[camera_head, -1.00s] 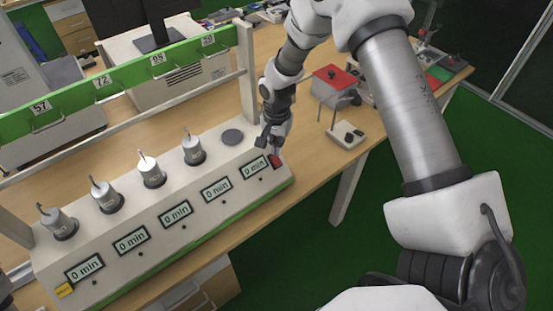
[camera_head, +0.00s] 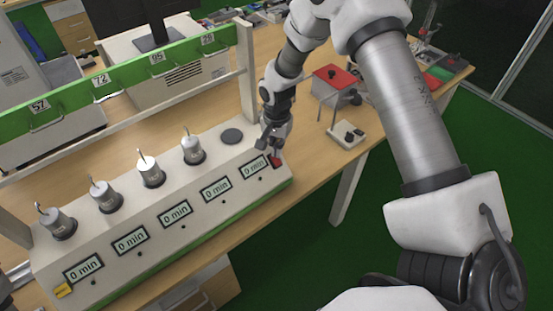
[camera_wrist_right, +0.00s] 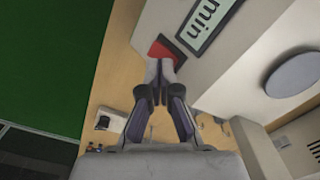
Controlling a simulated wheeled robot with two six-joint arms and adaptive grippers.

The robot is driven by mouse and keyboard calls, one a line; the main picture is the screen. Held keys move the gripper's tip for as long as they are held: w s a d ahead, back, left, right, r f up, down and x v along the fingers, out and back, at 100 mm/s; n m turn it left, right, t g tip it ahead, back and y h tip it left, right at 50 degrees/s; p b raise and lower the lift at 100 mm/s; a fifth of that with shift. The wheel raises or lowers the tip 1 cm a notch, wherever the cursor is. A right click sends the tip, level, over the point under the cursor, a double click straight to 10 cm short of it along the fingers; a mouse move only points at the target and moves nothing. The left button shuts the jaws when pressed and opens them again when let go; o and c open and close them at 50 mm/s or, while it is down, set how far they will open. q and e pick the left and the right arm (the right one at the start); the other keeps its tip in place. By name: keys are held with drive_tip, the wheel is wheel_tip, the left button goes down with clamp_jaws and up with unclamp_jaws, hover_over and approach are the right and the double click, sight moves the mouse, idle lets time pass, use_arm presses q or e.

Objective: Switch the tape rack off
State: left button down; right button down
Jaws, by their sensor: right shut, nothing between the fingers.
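The tape rack (camera_head: 205,230) is a long white unit on the wooden table, with a row of displays reading "0 min". Several silver weights with hooks stand on its top, and the rightmost round pad (camera_head: 232,137) is empty. A red switch (camera_head: 275,161) sits at the right end of its front face. My right gripper (camera_head: 272,147) is shut and empty, with its tips at the switch. In the right wrist view, the gripper (camera_wrist_right: 160,68) points at the red switch (camera_wrist_right: 161,50) and covers part of it; I cannot tell whether they touch.
A green rail (camera_head: 110,83) with numbered hooks runs behind the rack. A red-topped box (camera_head: 334,82) and a small white device (camera_head: 346,135) stand on the table to the right. Green floor lies beyond the table's front edge.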

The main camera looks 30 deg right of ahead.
sight(277, 161)
drive_tip(key=shift+f+b, duration=0.55)
drive_tip(key=shift+f, duration=0.6)
idle(0.4)
drive_tip(key=shift+r, duration=0.1)
drive_tip(key=shift+r+p, duration=0.7)
drive_tip(key=shift+p, duration=0.1)
wheel_tip(277, 161, up, 5)
drive_tip(key=p, duration=0.4)
drive_tip(key=shift+r+p, duration=0.2)
drive_tip(key=shift+p, duration=0.15)
